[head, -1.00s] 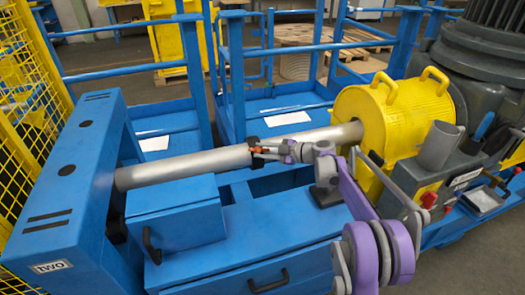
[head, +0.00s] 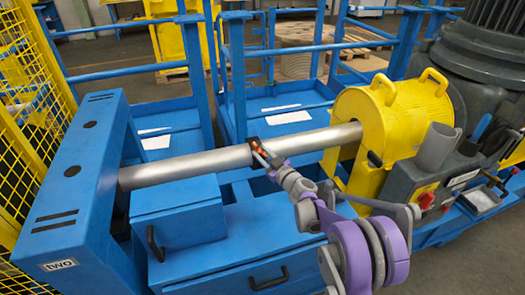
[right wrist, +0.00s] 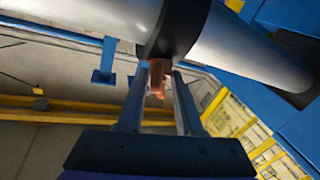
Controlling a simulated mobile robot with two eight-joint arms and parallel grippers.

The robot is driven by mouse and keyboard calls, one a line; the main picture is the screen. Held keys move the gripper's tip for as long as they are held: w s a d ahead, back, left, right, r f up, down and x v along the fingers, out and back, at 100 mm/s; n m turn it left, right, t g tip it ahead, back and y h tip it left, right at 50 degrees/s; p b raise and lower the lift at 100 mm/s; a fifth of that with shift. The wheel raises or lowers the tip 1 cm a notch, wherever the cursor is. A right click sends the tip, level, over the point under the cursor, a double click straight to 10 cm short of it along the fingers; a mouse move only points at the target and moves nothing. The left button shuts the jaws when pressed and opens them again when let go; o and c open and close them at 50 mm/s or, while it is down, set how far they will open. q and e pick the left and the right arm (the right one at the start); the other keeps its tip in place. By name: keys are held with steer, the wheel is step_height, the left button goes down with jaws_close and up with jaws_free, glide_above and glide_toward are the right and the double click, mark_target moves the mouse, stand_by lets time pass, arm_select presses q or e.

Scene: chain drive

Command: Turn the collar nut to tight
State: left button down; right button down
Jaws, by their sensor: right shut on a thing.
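The collar nut is a black ring (head: 252,145) around the long grey shaft (head: 190,166), near its middle. An orange-brown tab sticks out from the ring and shows between my fingers in the right wrist view (right wrist: 157,72). The black ring (right wrist: 176,28) fills the top middle of that view. My right gripper (head: 262,156) reaches in from the lower right and is shut on the tab, with one finger on each side of it. The far side of the ring is hidden. My left gripper is not in view.
A yellow housing (head: 390,118) stands at the shaft's right end and a blue frame (head: 75,185) at its left end. Blue boxes with black handles (head: 178,215) lie below the shaft. Blue rails (head: 310,50) stand behind.

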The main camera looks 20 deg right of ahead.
steer(key=m+h+p, duration=0.1)
steer(key=m+t+h+p, duration=0.1)
steer(key=m, duration=0.1)
steer(key=shift+a+r, duration=0.1)
steer(key=shift+a, duration=0.1)
steer(key=shift+m+t+h+p, duration=0.3)
steer(key=shift+m+h+p, duration=1.3)
steer(key=shift+m, duration=0.1)
steer(key=c, duration=0.8)
jaws_free()
steer(key=shift+s, duration=0.1)
steer(key=s, duration=1)
steer(key=shift+s+d+f+b, duration=0.15)
steer(key=shift+s+f+b, duration=0.2)
steer(key=shift+s+b, duration=0.1)
